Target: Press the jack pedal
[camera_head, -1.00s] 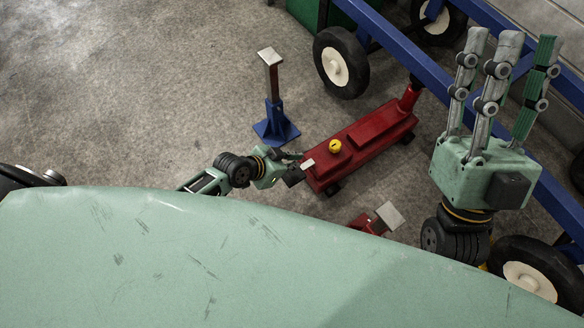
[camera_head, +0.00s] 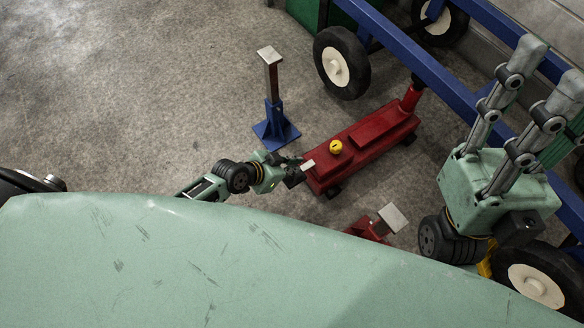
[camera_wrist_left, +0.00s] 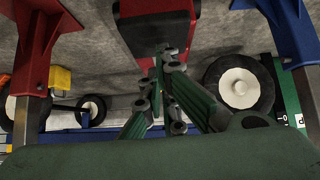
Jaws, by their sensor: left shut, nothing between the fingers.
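The red floor jack (camera_head: 365,140) lies on the concrete, with a yellow knob (camera_head: 335,147) on top. A small pale pad (camera_head: 308,164), which looks like the jack pedal, sticks out at its near left end. My left gripper (camera_head: 297,173) is shut and empty, its fingertips right beside this pad; I cannot tell whether they touch. My right gripper (camera_head: 540,85) is raised at the right, fingers spread and empty.
A blue jack stand (camera_head: 275,122) stands left of the jack, and a red stand (camera_head: 378,225) stands nearer me. The blue frame (camera_head: 400,50) with black wheels (camera_head: 341,63) runs behind and right. Clear floor lies at the left.

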